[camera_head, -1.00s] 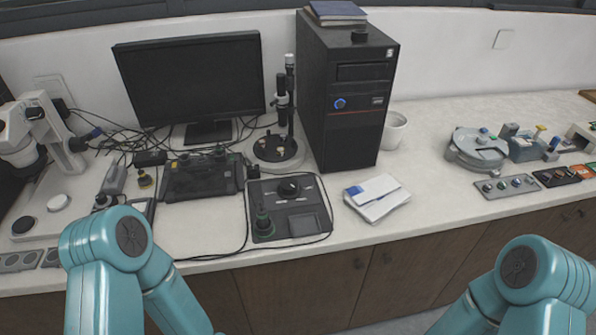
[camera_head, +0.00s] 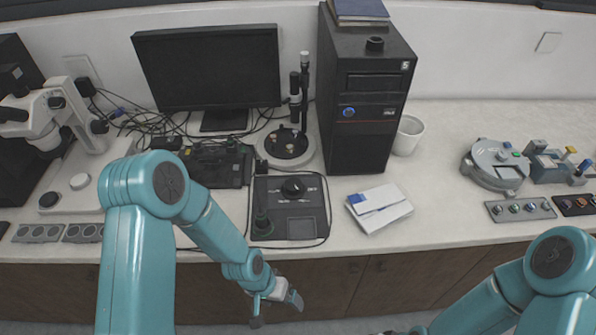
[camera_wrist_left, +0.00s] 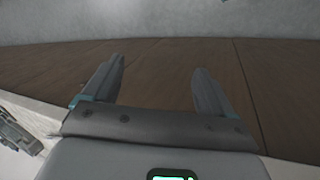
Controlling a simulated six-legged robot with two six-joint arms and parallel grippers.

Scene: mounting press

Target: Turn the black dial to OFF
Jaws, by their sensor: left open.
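The black dial (camera_head: 293,187) is a round knob on the upper part of a flat dark control box (camera_head: 290,225) on the counter, right of the green-based knob or lever. Its marking is too small to read. My left gripper (camera_head: 277,310) is low in the head view, in front of the counter edge and below the control box, well apart from the dial. Its fingers are open and empty; in the left wrist view the gripper (camera_wrist_left: 158,72) faces the brown cabinet fronts, and the dial does not show there. My right gripper is outside the frame.
A monitor (camera_head: 210,75), a black computer tower (camera_head: 368,105) and a stand (camera_head: 290,142) are behind the box. White papers (camera_head: 380,210) lie to its right. A black cable (camera_head: 247,215) runs along the box's left and front.

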